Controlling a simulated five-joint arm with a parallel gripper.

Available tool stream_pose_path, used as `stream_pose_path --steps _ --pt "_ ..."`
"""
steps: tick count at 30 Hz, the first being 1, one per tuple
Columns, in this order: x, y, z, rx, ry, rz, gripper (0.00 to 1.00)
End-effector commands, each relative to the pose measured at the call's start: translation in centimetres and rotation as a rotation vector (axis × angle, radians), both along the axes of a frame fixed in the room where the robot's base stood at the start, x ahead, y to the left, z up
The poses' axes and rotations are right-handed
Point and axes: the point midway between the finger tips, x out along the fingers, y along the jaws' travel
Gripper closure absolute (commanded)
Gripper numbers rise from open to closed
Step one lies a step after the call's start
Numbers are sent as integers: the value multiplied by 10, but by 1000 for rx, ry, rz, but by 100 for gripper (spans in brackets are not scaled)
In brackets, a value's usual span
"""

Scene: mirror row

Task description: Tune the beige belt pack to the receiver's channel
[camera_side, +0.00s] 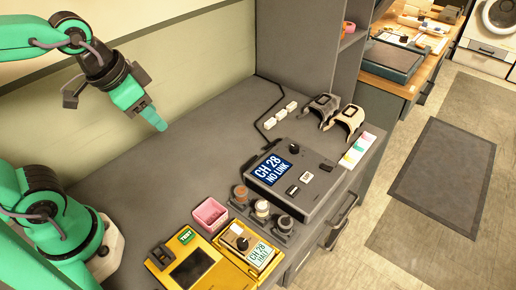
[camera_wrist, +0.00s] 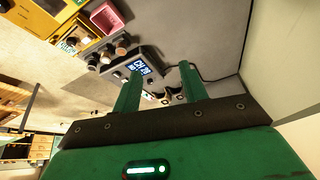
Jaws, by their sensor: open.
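The receiver (camera_side: 322,195) is a dark grey box on the bench; its blue screen reads "CH 28 NO LINK". It also shows in the wrist view (camera_wrist: 122,74). In the side view a beige block with a dark knob (camera_side: 236,232) sits at the yellow unit (camera_side: 211,243), beside a pale display reading "CH 28 HALF" (camera_side: 259,254). It looks like the beige belt pack, though I cannot be sure. My gripper (camera_side: 155,119) is open and empty, high above the bench, left of and apart from these. Its two fingers show in the wrist view (camera_wrist: 160,88).
Brown, cream-topped and dark cylinders (camera_side: 262,209) stand on grey bases between receiver and yellow unit. A pink open box (camera_side: 210,214) is left of them. Two clip-like pieces (camera_side: 347,118) and small white blocks (camera_side: 281,114) lie behind the receiver. The bench's left middle is clear.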

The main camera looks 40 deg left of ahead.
Motion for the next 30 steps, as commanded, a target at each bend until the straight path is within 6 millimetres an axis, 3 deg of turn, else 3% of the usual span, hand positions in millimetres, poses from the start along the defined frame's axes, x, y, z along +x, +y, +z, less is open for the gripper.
stream_pose_path --steps 14,30 --pt "5 -10 -3 -38 29 58 57" --pt "26 -82 -31 -220 213 496 57"
